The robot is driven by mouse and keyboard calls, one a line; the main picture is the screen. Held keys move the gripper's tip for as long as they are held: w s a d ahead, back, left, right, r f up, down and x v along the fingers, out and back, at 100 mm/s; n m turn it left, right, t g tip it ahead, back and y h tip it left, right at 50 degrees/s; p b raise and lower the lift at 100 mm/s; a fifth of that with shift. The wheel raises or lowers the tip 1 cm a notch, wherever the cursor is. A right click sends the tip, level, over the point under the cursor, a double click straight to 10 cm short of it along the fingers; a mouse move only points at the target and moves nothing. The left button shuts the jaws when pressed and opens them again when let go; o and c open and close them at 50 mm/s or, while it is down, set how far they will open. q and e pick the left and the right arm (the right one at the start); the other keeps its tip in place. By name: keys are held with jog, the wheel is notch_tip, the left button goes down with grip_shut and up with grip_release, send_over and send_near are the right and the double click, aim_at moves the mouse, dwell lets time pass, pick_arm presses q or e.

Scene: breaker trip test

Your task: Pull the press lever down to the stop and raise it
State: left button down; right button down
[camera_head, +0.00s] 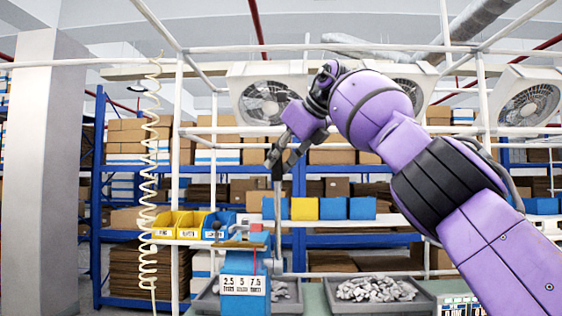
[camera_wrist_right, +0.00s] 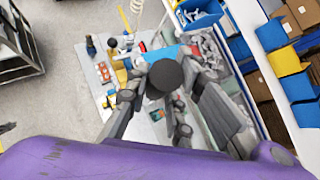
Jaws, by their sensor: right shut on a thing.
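The press lever (camera_head: 277,215) is a thin grey rod that stands near upright beside a blue box with a number label (camera_head: 244,284) at the bench. My right gripper (camera_head: 278,161) is shut on the lever's upper end, high above the bench. In the right wrist view the lever's round dark knob (camera_wrist_right: 165,75) shows between the fingers of my right gripper (camera_wrist_right: 170,100). The lever's lower end and the press body are partly hidden there by the knob and fingers. My left gripper is in neither view.
A dark tray (camera_head: 425,304) of grey parts lies on the bench to the right. Yellow and blue bins (camera_head: 190,226) sit on a rail behind. A coiled cream hose (camera_head: 150,180) hangs at the left. Shelves with boxes stand at the back.

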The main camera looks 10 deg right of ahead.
jog(key=shift+w, duration=0.1)
dwell(0.5)
jog(key=c, duration=1.5)
grip_release()
jog(key=shift+c, duration=0.2)
jog(key=shift+r, duration=0.1)
jog(key=v, duration=1.2)
